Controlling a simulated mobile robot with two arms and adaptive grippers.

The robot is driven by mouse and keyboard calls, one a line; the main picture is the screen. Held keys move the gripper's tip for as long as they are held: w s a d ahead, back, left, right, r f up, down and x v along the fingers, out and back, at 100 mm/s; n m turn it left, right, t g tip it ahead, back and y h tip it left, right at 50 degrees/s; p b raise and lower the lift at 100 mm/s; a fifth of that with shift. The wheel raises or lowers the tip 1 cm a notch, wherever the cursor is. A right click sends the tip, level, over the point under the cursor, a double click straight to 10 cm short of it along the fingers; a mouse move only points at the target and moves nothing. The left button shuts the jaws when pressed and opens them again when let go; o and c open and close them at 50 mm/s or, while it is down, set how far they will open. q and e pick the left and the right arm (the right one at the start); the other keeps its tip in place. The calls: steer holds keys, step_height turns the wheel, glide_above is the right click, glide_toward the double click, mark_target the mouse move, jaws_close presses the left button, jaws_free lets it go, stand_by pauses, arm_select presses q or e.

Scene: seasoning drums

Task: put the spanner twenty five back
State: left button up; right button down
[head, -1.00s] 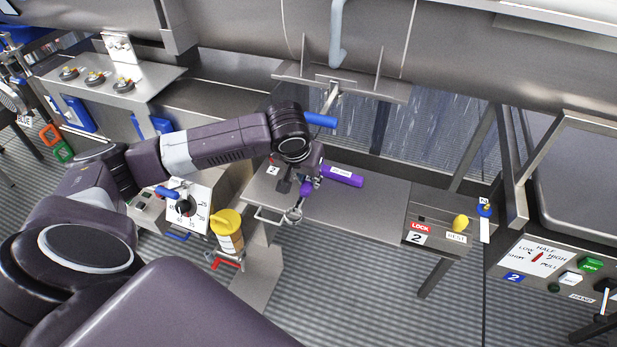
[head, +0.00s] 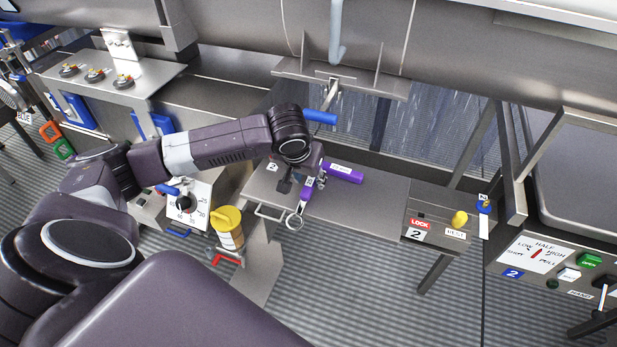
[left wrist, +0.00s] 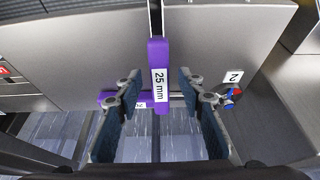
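The spanner marked "25 mm" (left wrist: 158,85) has a purple handle and stands upright in the left wrist picture, between my left gripper's fingers (left wrist: 158,92). A gap shows on each side of the handle. In the head view its purple handle (head: 306,189) is partly under my left gripper (head: 300,183), and its ring end (head: 295,222) is at the near edge of the steel table (head: 372,205). A second purple handle (head: 343,173) with a label lies behind and to the right; it also shows in the left wrist view (left wrist: 110,98). My right gripper is out of view.
A yellow-lidded shaker (head: 228,228) stands left of the table. A lock box (head: 436,218) with a yellow knob is at the table's right end. A blue handle (head: 320,117) juts out above my left wrist. The table's middle is clear.

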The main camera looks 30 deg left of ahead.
mark_target(302, 200)
arm_select(q)
steer(key=shift+r, duration=0.15)
steer(key=shift+r, duration=0.3)
steer(key=v, duration=1.2)
steer(key=shift+b, duration=0.4)
steer(key=shift+r, duration=0.1)
